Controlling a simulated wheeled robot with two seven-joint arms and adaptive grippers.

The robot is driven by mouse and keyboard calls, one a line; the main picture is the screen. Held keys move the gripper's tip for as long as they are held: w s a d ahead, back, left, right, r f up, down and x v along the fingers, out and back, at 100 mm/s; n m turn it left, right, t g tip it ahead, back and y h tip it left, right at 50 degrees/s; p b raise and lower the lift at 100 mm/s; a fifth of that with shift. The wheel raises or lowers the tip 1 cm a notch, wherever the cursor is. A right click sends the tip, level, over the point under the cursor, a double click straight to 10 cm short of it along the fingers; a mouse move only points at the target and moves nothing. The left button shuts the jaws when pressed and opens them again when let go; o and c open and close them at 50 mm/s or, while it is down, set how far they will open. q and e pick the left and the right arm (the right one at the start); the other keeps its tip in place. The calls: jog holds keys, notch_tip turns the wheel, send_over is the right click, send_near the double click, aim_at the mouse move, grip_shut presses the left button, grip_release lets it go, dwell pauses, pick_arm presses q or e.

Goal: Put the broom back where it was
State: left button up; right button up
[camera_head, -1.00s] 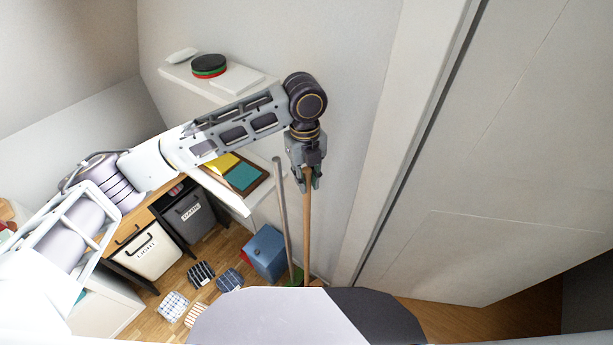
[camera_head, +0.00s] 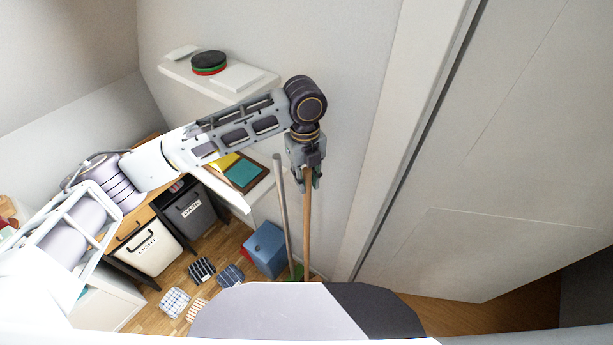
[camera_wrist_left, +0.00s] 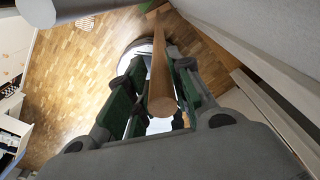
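The broom's wooden handle (camera_head: 307,225) stands nearly upright beside the wall. Its top end lies between the fingers of my left gripper (camera_head: 306,178). In the left wrist view the handle (camera_wrist_left: 161,85) runs between the two green-padded fingers (camera_wrist_left: 161,68), with gaps seeming to show on both sides. The left gripper looks open around it. The broom's lower end is hidden behind my own body in the head view; a brown piece shows at the handle's far end in the wrist view. My right gripper is not in view.
A grey pole (camera_head: 283,215) stands close left of the broom. A blue box (camera_head: 265,250) is on the floor left of it. A white shelf (camera_head: 183,73) juts from the wall. Bins marked LIGHT (camera_head: 150,250) and DARK (camera_head: 190,215) stand at left. A door frame (camera_head: 405,125) is on the right.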

pick_arm(q)
jog(key=shift+r, duration=0.25)
jog(key=shift+r+b, duration=0.3)
jog(key=shift+r, duration=0.15)
jog(key=r, duration=0.8)
jog(key=r+b, duration=0.1)
jog(key=r, duration=0.3)
jog(key=shift+w+a, duration=0.1)
jog(key=shift+w, duration=0.25)
jog(key=shift+f, duration=0.1)
